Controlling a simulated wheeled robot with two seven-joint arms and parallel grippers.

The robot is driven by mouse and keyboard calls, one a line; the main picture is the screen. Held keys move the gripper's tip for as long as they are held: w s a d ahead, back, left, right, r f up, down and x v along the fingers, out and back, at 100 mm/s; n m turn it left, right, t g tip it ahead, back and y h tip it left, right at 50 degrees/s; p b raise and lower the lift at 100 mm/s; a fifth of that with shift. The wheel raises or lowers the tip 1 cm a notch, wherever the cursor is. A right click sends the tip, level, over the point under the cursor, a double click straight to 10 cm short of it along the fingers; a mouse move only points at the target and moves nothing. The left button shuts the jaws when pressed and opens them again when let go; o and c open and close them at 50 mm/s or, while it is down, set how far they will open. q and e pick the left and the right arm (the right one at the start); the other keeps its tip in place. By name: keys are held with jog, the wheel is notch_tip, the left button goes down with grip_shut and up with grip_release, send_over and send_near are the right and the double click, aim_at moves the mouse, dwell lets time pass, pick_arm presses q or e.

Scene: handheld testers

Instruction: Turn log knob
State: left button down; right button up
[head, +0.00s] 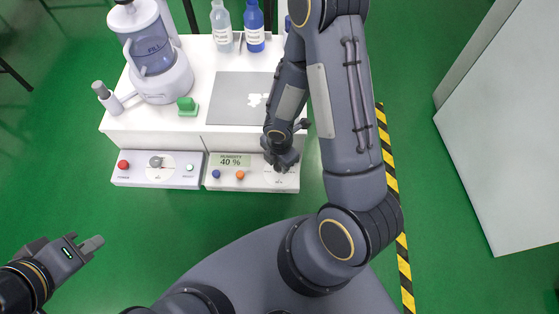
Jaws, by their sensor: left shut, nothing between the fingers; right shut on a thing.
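The right tester panel (240,187) is a white box with a display (231,161) reading "HUMIDITY 40 %", a blue button (216,174) and an orange button (240,175). My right gripper (279,168) points down over the dial at its right end and is shut on the knob there, which is mostly hidden. The left tester panel (150,182) has a red button (123,165), a grey knob (155,162) on a white dial and a green button (190,168). My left gripper (93,244) is shut and empty, low at the left, away from both panels.
Behind the panels is a white table (140,123) with a closed grey laptop (230,103), a green block (187,106), a clear-tank device (150,50) and two bottles (222,27). A pale block (505,130) stands at the right. Green floor lies open at the left.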

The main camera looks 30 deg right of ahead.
dwell(0.4)
jog(key=o, duration=1)
notch_tip(320, 180, up, 7)
jog(key=p, duration=0.3)
jog(key=shift+p, duration=0.4)
jog(key=shift+r, duration=0.4)
